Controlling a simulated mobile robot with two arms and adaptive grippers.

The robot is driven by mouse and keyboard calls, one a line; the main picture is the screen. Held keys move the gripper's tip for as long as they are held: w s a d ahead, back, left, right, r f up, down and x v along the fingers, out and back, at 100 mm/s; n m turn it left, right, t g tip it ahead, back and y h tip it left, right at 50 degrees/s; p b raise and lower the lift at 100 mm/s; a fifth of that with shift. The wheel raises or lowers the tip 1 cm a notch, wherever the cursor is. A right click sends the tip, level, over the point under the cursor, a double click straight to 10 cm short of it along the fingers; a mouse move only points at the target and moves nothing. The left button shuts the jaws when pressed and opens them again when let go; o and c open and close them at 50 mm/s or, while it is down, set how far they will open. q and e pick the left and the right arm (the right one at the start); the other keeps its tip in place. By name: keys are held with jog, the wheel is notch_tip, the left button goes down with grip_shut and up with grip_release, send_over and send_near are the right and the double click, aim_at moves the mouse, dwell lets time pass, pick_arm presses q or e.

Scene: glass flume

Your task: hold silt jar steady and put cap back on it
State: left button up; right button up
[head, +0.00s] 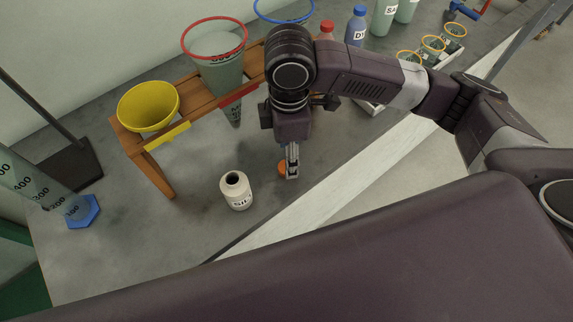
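The silt jar (236,191), a small white jar with a dark open mouth and a black printed label, stands upright and uncapped on the grey bench. An orange cap (283,168) is right of the jar, at the fingertips of my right gripper (291,163). The fingers point down and partly cover the cap. They are seen nearly edge-on, so I cannot tell whether they are closed on it or only beside it. My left gripper is not in view, and nothing is touching the jar.
A wooden rack (152,173) holds a yellow funnel (148,106) and a red-rimmed cone (216,66) behind the jar. A graduated cylinder with a blue base (83,212) stands left. Bottles (356,26) are at the back. The bench around the jar is clear.

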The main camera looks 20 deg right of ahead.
notch_tip(320, 180, down, 4)
jog(key=shift+f, duration=0.15)
dwell(0.3)
jog(key=c, duration=0.8)
jog(key=shift+c, duration=0.2)
